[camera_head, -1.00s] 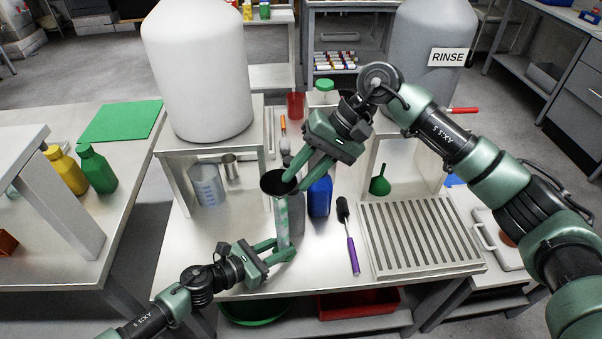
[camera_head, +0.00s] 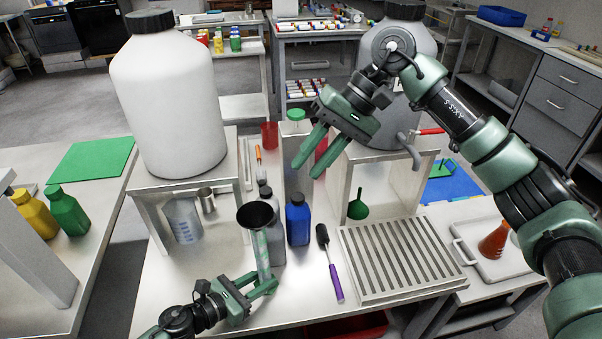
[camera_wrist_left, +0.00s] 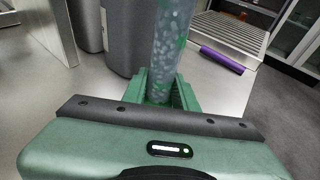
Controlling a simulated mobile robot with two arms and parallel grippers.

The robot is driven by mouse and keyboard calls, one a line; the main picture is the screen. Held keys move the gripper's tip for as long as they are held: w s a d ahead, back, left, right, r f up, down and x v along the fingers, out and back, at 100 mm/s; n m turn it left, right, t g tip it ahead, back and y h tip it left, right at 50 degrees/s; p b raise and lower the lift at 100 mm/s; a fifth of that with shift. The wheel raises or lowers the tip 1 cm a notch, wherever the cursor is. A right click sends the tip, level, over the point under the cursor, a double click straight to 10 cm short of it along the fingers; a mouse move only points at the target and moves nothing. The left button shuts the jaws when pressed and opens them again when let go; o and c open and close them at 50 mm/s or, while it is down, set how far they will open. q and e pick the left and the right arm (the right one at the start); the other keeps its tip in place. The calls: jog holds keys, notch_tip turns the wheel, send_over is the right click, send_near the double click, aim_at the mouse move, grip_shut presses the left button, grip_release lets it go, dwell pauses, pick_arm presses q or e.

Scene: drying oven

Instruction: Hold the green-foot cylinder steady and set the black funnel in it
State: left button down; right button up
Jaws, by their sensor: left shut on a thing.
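The clear, green-patterned cylinder (camera_head: 263,257) stands upright, tilted slightly in the head view, at the front of the middle table. The black funnel (camera_head: 256,214) sits in its top, mouth up. My left gripper (camera_head: 268,285) is shut on the cylinder low down. In the left wrist view the cylinder (camera_wrist_left: 172,42) rises between the green fingers (camera_wrist_left: 163,92); its foot is hidden. My right gripper (camera_head: 305,168) is open and empty, above and to the right of the funnel, apart from it.
A grey bottle (camera_head: 277,240) stands close behind the cylinder, and a blue bottle (camera_head: 298,222) to its right. A purple-handled brush (camera_head: 334,276) and a slotted rack (camera_head: 400,257) lie further right. A beaker (camera_head: 184,222) stands left under the white carboy's stand.

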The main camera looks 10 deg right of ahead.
dwell(0.4)
pick_arm(q)
jog(key=c, duration=1)
grip_release()
